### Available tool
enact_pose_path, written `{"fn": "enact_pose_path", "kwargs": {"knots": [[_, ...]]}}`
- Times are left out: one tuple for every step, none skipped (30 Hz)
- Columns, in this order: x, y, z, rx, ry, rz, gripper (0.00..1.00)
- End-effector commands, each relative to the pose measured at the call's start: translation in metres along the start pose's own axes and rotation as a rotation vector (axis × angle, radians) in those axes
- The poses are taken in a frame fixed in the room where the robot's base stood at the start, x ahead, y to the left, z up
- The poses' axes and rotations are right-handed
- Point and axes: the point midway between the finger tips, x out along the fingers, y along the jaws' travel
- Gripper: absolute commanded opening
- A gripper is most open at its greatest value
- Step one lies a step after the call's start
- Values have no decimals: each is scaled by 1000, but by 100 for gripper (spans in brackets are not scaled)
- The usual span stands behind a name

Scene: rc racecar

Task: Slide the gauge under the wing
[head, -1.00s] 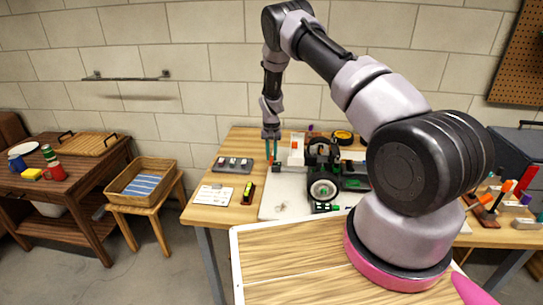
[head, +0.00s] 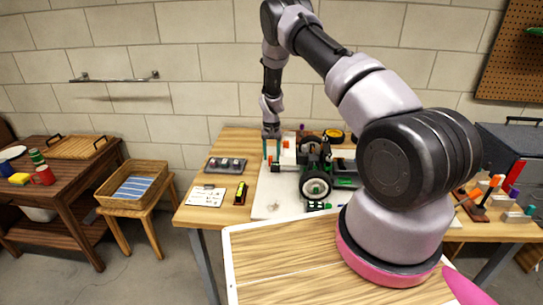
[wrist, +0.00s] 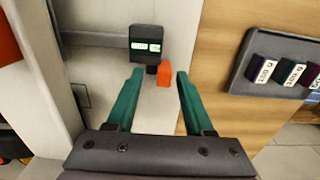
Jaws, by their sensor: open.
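A small dark block with two pale labels (wrist: 145,42) and an orange tab (wrist: 164,74), apparently the gauge, shows in the wrist view. My gripper (wrist: 160,74) is open, its green fingers on either side of the orange tab; contact cannot be told. In the head view my gripper (head: 271,158) points down at the back left of the pale board (head: 270,203). The racecar (head: 316,187) stands on this board, right of my gripper. A white upright part (head: 288,158) stands between them; whether it is the wing is unclear. My arm hides part of the car.
A grey tray with labelled blocks (head: 226,164), a white card (head: 206,196) and a black-and-yellow tool (head: 241,193) lie left of the board. In the wrist view a white wall-like part (wrist: 42,85) stands close left of the fingers. Bare wood lies to their right.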

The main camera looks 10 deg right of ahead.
Motion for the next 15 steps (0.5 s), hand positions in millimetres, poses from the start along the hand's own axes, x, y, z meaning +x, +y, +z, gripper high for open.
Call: {"fn": "enact_pose_path", "kwargs": {"knots": [[-4, 0, -1, 0, 2, -1, 52], [-8, -1, -1, 0, 2, -1, 52], [-14, -1, -1, 0, 3, -2, 52], [-18, -1, -1, -1, 4, -2, 52], [-24, -1, -1, -1, 4, -2, 52], [-32, -1, -1, -1, 4, -2, 52], [-38, -1, -1, 0, 3, -2, 52], [-44, -1, -1, 0, 4, -2, 52], [-53, -1, -1, 0, 4, -2, 52], [-59, -1, -1, 0, 4, -2, 52], [-66, 0, -1, -1, 4, -2, 52], [-73, 0, -1, -1, 4, -1, 52], [-78, 0, -1, 0, 3, -1, 52], [-83, 0, 0, 1, 3, -1, 52], [-88, 0, 0, 0, 2, -1, 52]]}}
